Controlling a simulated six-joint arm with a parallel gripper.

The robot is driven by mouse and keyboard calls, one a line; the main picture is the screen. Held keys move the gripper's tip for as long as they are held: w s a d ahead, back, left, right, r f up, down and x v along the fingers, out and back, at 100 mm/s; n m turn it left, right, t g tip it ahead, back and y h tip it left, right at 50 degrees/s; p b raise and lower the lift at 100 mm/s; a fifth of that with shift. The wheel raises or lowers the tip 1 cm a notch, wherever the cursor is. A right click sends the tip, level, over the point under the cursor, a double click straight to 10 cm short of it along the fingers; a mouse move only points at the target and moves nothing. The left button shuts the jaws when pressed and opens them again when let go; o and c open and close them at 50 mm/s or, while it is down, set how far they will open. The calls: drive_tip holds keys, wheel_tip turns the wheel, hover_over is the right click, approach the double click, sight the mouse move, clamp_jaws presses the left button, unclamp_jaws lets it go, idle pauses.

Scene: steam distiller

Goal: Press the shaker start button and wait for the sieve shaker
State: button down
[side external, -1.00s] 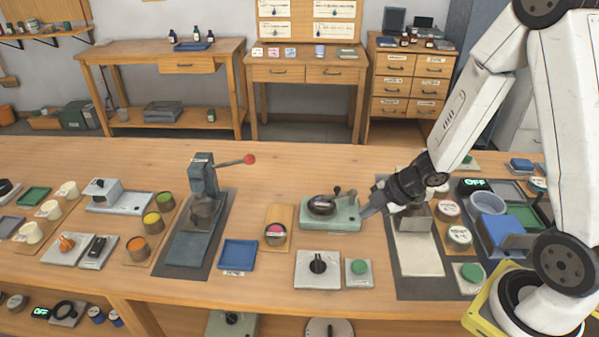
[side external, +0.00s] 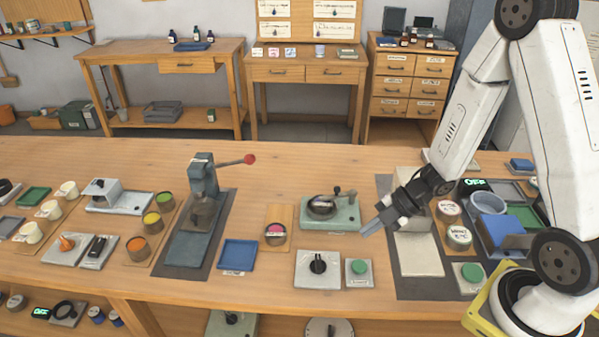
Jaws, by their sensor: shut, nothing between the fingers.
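Two green push buttons are in view: one (side external: 359,267) on a small grey plate beside a black-knob box (side external: 318,264), the other (side external: 471,273) on a pale plate at the right. I cannot read which is the shaker start button. A green-grey device with a round dark dish (side external: 330,211) stands behind the first button; I cannot tell whether it is the sieve shaker. My gripper (side external: 370,229) is shut and empty. It is at the device's right front corner, behind the first button and apart from it; I cannot tell whether it touches the device.
A pale plate (side external: 420,255) lies on a dark mat below my wrist. Labelled round tins (side external: 459,237), a blue bin (side external: 503,234) and a display (side external: 474,185) reading OFF crowd the right. A lever press (side external: 203,185) and blue tray (side external: 238,255) stand left. Bare wood lies behind the device.

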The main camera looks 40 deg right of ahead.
sight(355, 265)
drive_tip(key=shift+f, duration=0.2)
drive_tip(key=shift+f, duration=4.2)
drive_tip(key=shift+f, duration=0.9)
drive_tip(key=shift+r, duration=0.9)
drive_tip(key=shift+r, duration=0.1)
drive_tip(key=shift+r, duration=2.4)
